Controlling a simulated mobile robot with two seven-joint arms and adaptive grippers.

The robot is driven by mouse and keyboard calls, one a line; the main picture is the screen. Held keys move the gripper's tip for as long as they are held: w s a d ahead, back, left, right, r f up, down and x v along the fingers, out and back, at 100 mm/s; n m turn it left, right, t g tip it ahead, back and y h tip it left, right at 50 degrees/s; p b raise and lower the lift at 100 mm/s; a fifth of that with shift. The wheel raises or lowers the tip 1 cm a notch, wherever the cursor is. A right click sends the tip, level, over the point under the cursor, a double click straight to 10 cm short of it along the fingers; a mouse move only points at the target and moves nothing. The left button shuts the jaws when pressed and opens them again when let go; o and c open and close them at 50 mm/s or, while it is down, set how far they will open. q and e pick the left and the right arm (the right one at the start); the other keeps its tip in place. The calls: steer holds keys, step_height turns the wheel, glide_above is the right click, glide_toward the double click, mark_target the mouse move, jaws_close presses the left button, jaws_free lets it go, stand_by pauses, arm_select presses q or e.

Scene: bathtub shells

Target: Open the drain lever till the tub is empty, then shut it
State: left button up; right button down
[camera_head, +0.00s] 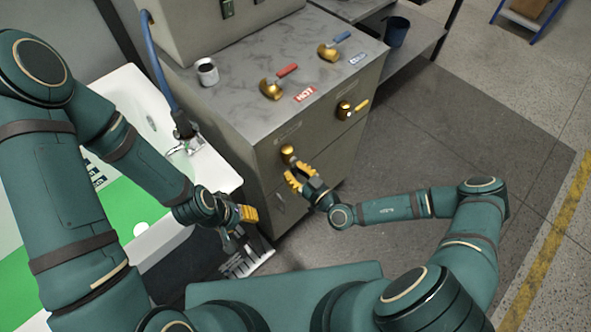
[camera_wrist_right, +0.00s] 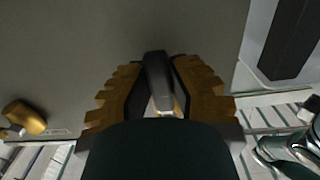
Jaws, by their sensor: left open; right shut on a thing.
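The white tub (camera_head: 212,168) is at left, partly hidden behind my left arm. My left gripper (camera_head: 247,213) is open and empty near the tub's front right corner.
A second brass valve with a yellow lever (camera_head: 345,109) is on the cabinet front, further right. Red-handled (camera_head: 271,88) and blue-handled (camera_head: 328,50) valves and a cup (camera_head: 207,71) stand on the cabinet top (camera_head: 240,85). The floor (camera_head: 440,135) at right is clear.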

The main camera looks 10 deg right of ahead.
steer(key=shift+a+r, duration=0.1)
stand_by(0.3)
steer(key=c, duration=0.9)
jaws_free()
steer(key=shift+o, duration=0.2)
steer(key=v, duration=1.2)
